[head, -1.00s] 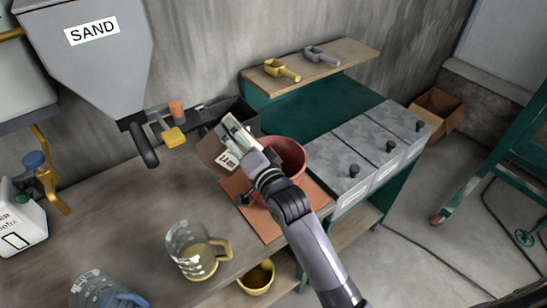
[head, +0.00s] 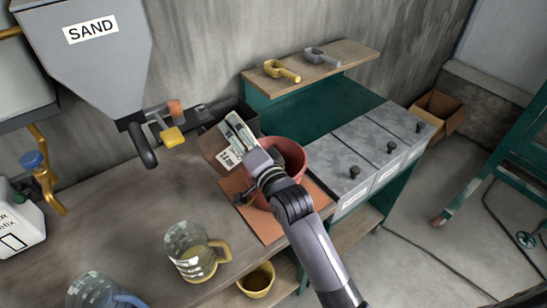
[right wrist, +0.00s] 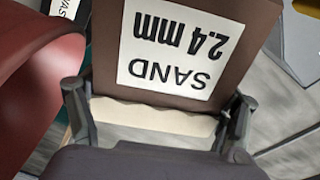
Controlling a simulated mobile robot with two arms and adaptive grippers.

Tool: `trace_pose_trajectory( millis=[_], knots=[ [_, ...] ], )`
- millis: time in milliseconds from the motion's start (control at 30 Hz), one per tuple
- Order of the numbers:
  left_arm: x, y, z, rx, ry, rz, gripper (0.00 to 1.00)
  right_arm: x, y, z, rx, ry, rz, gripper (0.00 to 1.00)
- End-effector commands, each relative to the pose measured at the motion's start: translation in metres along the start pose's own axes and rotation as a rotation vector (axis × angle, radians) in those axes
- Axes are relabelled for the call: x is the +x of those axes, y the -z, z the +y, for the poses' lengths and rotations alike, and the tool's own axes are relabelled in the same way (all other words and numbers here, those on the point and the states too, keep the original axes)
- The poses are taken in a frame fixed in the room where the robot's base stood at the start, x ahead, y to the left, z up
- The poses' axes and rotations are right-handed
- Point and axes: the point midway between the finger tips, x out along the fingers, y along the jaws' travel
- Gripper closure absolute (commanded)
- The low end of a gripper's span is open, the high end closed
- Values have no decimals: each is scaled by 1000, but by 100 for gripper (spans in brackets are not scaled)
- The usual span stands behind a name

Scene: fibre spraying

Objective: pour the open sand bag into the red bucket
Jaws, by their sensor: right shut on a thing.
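The sand bag (head: 211,143) is brown with a white label. In the right wrist view the bag (right wrist: 105,55) shows its label "SAND 2.4 mm" upside down, with a cream strip along its edge between the fingers. My right gripper (head: 250,160) is shut on the bag; its fingers (right wrist: 158,115) lie at either side of it. The bag is tilted, left of the red bucket (head: 292,160) in the head view. The bucket stands on an orange mat, partly hidden by my right arm. Its red wall (right wrist: 30,85) also shows at the left of the wrist view. My left gripper is not in view.
The grey SAND hopper (head: 90,60) hangs at upper left. A jug (head: 190,252) stands on the worktop (head: 110,220). Two scoops (head: 282,70) lie on the back shelf. Lidded grey bins (head: 345,160) stand right of the bucket. The orange mat (head: 262,228) lies under it.

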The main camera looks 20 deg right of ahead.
Motion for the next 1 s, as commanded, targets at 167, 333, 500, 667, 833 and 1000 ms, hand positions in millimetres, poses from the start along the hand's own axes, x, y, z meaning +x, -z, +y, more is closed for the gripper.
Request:
trace_pose_trajectory(
  millis=[167,333,500,667,833,1000],
  knots=[
    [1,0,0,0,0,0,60,0,2,-4,24,8,3,73],
    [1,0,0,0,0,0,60,0,3,-4,42,7,3,73],
    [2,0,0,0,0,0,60,0,4,-5,61,8,3,73],
    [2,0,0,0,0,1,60,0,6,-4,78,7,3,73],
    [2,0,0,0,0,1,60,0,8,-2,97,7,2,73],
    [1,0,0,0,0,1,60,0,10,0,115,7,2,73]
  ],
)
